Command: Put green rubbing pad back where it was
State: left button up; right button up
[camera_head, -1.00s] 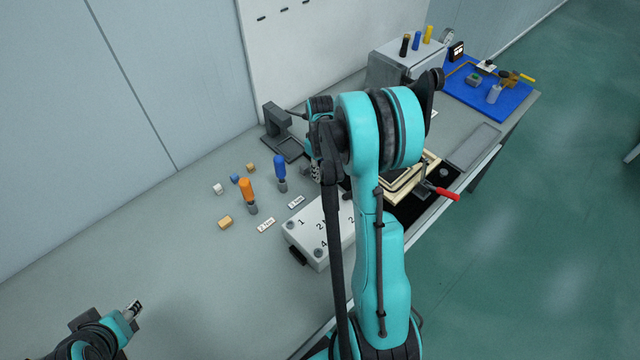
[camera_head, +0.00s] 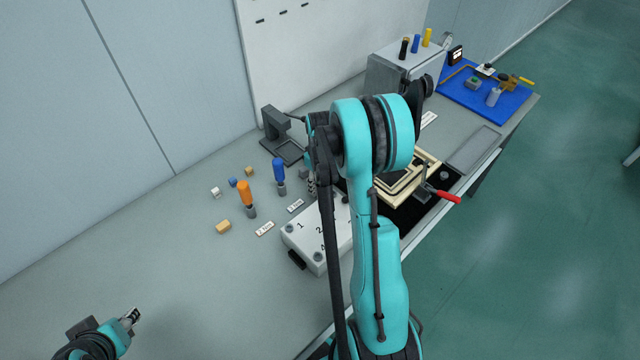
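I cannot clearly make out the green rubbing pad. A small grey-green block (camera_head: 473,83) lies on the blue mat (camera_head: 515,108) at the back right, but I cannot tell if it is the pad. My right arm fills the middle of the view. Only a bit of my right gripper (camera_head: 312,184) shows beside the dark arm link, above the bench near the blue-handled tool; its fingers and anything in them are hidden. My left gripper (camera_head: 132,315) is at the lower left, above the bench and away from the objects; its finger opening is too small to judge.
A white numbered block (camera_head: 305,245), an orange-handled tool (camera_head: 245,193), a blue-handled tool (camera_head: 279,170) and small cubes stand mid-bench. A cream frame fixture (camera_head: 405,190) with a red-handled clamp (camera_head: 447,197) is partly behind my arm. The left bench is clear.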

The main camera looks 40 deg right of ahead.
aim_at(320, 183)
jog(key=shift+r, duration=0.2)
jog(key=s+a+r+t+p, duration=0.1)
jog(key=a+r+p, duration=0.35)
jog(key=r, duration=1.15)
jog(key=s+a+r+t, duration=0.3)
jog(key=s+a, duration=0.3)
jog(key=a, duration=0.3)
jog(key=s+a+r+m+t, duration=0.1)
jog(key=s+a+r+t, duration=0.2)
jog(key=s+a, duration=0.3)
jog(key=a, duration=0.4)
jog(key=shift+s, duration=0.3)
jog(key=shift+f, duration=0.1)
